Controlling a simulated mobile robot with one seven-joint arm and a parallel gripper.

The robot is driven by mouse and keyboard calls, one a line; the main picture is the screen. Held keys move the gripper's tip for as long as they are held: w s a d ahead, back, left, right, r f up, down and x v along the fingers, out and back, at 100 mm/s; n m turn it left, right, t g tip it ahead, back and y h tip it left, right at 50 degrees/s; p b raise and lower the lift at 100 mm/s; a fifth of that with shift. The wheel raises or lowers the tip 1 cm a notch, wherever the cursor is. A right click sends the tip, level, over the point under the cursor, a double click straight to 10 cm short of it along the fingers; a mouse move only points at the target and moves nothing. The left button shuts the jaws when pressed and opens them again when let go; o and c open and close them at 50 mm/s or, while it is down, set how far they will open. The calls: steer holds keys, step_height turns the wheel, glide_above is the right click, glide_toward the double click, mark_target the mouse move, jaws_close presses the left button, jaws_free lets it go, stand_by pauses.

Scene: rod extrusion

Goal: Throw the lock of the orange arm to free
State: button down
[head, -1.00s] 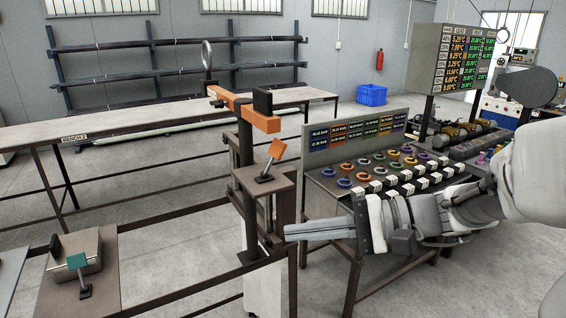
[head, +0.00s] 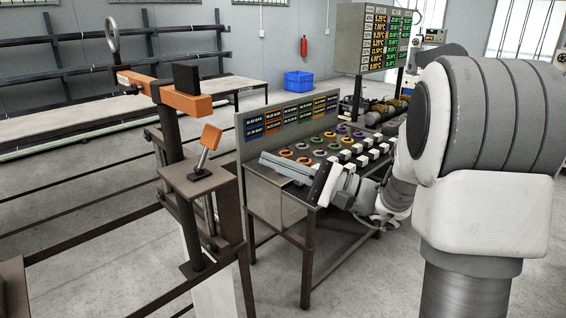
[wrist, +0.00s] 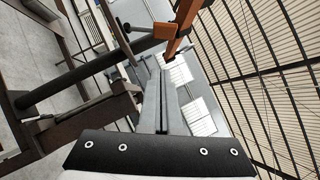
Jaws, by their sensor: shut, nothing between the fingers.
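The orange arm (head: 180,96) is a bar on top of a dark post, with a ring at its left end and a black block on it. Below it, a lever with an orange square head (head: 211,137) stands tilted on a small brown plate (head: 200,180). My gripper (head: 264,160) is shut and empty, to the right of the lever and apart from it. In the wrist view my shut fingers (wrist: 155,75) point toward the post, with the orange arm (wrist: 182,25) beyond the tips.
A sloped panel table (head: 290,200) with coloured rings and white blocks stands behind and below my gripper. A labelled display board (head: 290,120) rises at its back. A long bench (head: 100,115) lies at the back left. A blue crate (head: 299,81) is on the floor behind.

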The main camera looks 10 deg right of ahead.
mark_target(206, 150)
steer(key=w+a+r+p, duration=0.1)
steer(key=a+r, duration=0.2)
steer(key=a, duration=0.5)
steer(key=shift+r+p, duration=0.25)
steer(key=shift+p, duration=0.05)
steer(key=shift+s+a+r+n+g+b, duration=0.2)
steer(key=shift+r+n+g+b, duration=0.15)
steer(key=shift+n+b, duration=0.35)
steer(key=shift+a+n+g+b, duration=0.15)
steer(key=shift+n+g+b, duration=0.2)
steer(key=shift+n, duration=0.25)
steer(key=a+n+h+b, duration=0.1)
steer(key=n+b, duration=0.1)
steer(key=s+r+n+g+h+b, duration=0.1)
steer(key=b, duration=0.1)
steer(key=shift+s+a+r+n, duration=0.15)
steer(key=shift+a+r+n, duration=0.05)
steer(key=shift+a+n, duration=0.2)
steer(key=shift+s+a+r+n+h+b, duration=0.2)
steer(key=shift+a+n+h+b, duration=0.1)
steer(key=shift+n+h+b, duration=0.2)
steer(key=shift+s+a+r+n+h+b, duration=0.1)
steer(key=shift+s+a+n+h+b, duration=0.15)
steer(key=shift+n+h+b, duration=0.25)
steer(key=shift+s+a+r+n+h+b, duration=0.1)
steer(key=shift+s+a+n+h+b, duration=0.15)
steer(key=shift+a+n+h+b, duration=0.25)
steer(key=shift+s+a+n+h+b, duration=0.2)
steer(key=shift+a+n+h+b, duration=0.15)
steer(key=shift+n+b, duration=0.25)
